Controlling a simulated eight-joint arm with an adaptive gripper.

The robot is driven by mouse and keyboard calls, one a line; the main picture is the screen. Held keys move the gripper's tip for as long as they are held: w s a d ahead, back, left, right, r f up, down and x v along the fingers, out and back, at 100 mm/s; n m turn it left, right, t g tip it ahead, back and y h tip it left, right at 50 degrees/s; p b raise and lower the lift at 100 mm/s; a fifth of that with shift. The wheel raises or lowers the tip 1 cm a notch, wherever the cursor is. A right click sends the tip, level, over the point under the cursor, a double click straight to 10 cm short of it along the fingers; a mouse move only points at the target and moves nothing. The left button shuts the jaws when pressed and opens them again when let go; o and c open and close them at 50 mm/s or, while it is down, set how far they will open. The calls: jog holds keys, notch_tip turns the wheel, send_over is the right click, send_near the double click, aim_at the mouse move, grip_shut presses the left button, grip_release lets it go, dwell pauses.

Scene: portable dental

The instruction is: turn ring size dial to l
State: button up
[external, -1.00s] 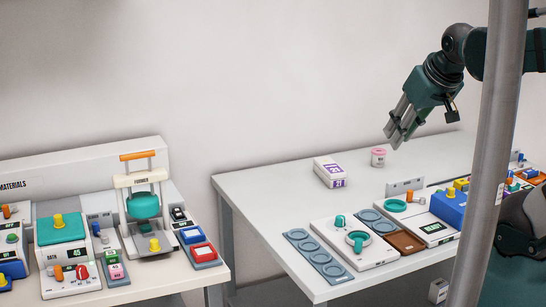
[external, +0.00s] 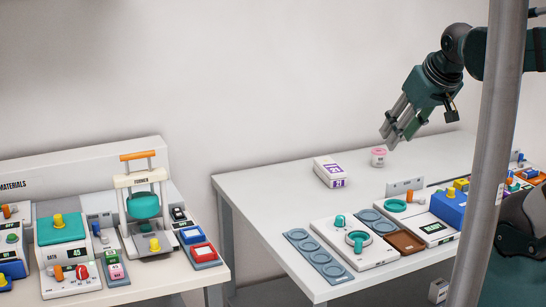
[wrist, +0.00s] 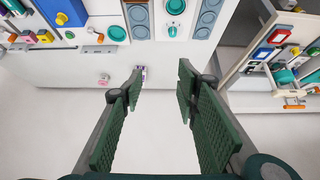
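A white unit (external: 378,255) near the front of the right table carries a teal knob (external: 340,221) and a teal ring (external: 358,240). It looks like the ring size unit, but its letters are too small to read, so I cannot tell the dial's setting. The knob (wrist: 172,31) and ring (wrist: 175,6) also show at the top of the wrist view. My gripper (external: 390,140) is high above the table's back part, behind and above the unit and apart from it. In the wrist view its fingers (wrist: 160,82) are spread wide with nothing between them.
Grey trays with round wells (external: 318,258) flank the unit. A white and purple box (external: 330,172) and a pink-lidded jar (external: 379,157) stand on the table's back part. A blue device (external: 450,207) is to the right. A metal pole (external: 490,150) crosses the external view.

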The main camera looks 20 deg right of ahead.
jog(key=shift+w+f+m+g, duration=0.5)
jog(key=shift+w+m, duration=0.2)
jog(key=shift+w, duration=0.9)
jog(key=m+g+p, duration=0.1)
jog(key=m+g, duration=0.5)
jog(key=m, duration=0.1)
send_over(341, 217)
notch_tip(341, 217, down, 18)
jog(key=shift+w+f+m, duration=0.15)
jog(key=shift+f+m, duration=0.15)
jog(key=shift+f, duration=0.65)
jog(key=shift+f, duration=0.1)
jog(key=shift+f+b, duration=0.35)
jog(key=shift+f, duration=3.45)
jog(key=shift+c, duration=0.4)
jog(key=c, duration=0.8)
